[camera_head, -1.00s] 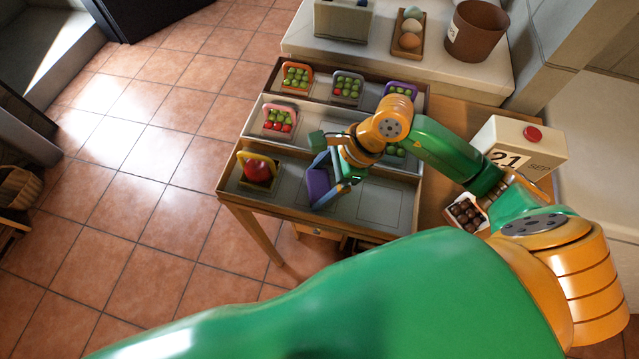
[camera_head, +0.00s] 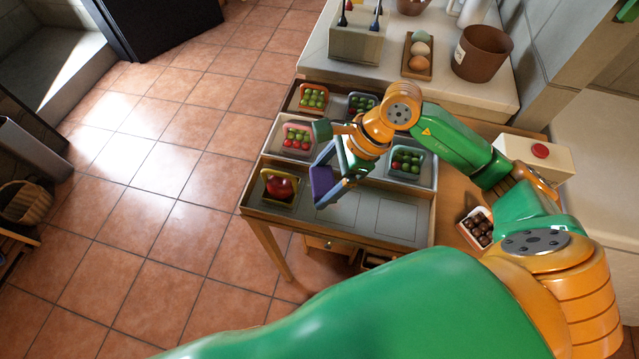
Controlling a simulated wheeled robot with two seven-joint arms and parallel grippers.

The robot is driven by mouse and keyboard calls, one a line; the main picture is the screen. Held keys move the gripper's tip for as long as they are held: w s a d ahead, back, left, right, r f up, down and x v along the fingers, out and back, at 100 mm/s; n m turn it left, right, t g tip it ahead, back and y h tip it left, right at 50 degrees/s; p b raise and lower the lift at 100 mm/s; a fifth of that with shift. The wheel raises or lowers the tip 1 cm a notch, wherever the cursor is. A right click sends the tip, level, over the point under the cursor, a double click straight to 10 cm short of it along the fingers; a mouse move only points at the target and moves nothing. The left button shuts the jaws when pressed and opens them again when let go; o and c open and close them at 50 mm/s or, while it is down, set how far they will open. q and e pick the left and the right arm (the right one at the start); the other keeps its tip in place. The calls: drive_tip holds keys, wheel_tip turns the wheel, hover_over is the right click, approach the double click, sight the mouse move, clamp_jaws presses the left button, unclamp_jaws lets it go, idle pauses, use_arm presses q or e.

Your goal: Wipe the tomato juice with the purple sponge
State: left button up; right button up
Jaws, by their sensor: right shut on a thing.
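My right gripper (camera_head: 329,176) is shut on the purple sponge (camera_head: 321,183). It holds the sponge over the stepped display table, just right of the yellow basket (camera_head: 266,197) with a red tomato-like thing (camera_head: 280,186) in it. The fingers hide part of the sponge. I cannot tell whether the sponge touches the surface. I cannot make out any tomato juice; the gripper and sponge cover part of the front tier (camera_head: 355,215). My left gripper is not in view.
Baskets of green and red fruit stand on the upper tiers, including one right of the gripper (camera_head: 406,162). A box of dark balls (camera_head: 478,228) and a white carton with a red cap (camera_head: 535,155) stand at the right. The front tier's right part is bare.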

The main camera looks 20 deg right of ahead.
drive_tip(key=shift+r+p, duration=0.55)
drive_tip(key=shift+r, duration=0.7)
drive_tip(key=shift+a, duration=0.1)
